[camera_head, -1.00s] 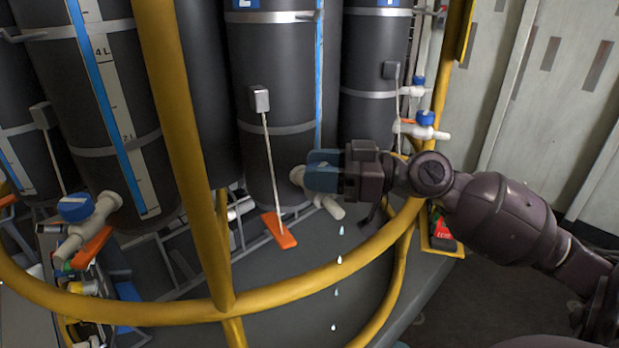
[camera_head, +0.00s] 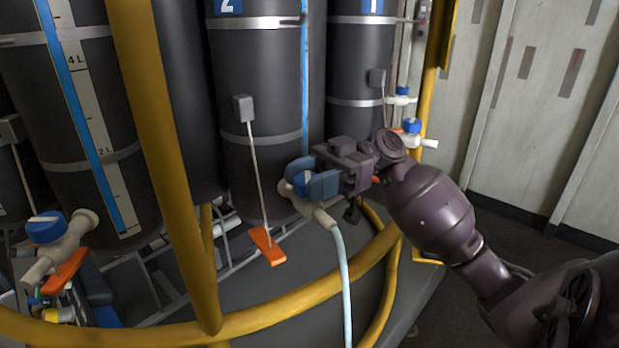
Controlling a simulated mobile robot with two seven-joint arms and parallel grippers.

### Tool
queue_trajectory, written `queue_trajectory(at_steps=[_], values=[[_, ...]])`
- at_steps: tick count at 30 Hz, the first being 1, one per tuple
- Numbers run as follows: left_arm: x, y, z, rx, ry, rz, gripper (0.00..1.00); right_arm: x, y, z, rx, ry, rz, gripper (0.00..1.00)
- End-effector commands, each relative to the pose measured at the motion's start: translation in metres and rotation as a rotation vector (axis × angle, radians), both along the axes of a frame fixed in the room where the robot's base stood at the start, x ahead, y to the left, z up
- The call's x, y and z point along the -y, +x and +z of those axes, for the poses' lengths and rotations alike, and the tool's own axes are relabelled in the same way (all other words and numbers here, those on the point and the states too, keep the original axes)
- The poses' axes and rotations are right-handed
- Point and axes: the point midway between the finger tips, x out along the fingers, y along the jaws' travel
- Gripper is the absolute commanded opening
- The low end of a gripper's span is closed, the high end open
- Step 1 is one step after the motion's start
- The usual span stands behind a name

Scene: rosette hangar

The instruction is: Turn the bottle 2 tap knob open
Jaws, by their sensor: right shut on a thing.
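Bottle 2 (camera_head: 257,90) is a tall dark cylinder with a blue "2" label, in the middle of the view. Its white tap (camera_head: 318,214) sticks out low on its right side. My right gripper (camera_head: 313,186) is shut on the blue knob of this tap; its blue-grey fingers lie on both sides and cover most of the knob. A steady pale stream of water (camera_head: 345,275) runs down from the spout. My left gripper is not in view.
A yellow rail (camera_head: 265,306) curves across the front, with a yellow post (camera_head: 165,150) at left. An orange tag (camera_head: 267,246) hangs from bottle 2. Bottle 1 (camera_head: 357,75) stands behind at right; another bottle (camera_head: 75,120) with a blue-knobbed tap (camera_head: 62,243) stands at left.

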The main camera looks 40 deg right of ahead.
Motion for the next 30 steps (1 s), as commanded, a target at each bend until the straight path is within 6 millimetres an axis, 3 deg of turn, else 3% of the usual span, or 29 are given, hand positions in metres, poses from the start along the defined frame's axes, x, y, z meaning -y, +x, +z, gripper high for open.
queue_trajectory(at_steps=[12, 30], values=[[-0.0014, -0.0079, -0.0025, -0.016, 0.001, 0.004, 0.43, 0.0002, 0.0009, 0.0018, 0.003, 0.001, 0.22, 0.22], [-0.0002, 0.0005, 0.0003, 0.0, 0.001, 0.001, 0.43, 0.0002, 0.0006, 0.0015, 0.001, 0.001, 0.262, 0.22]])
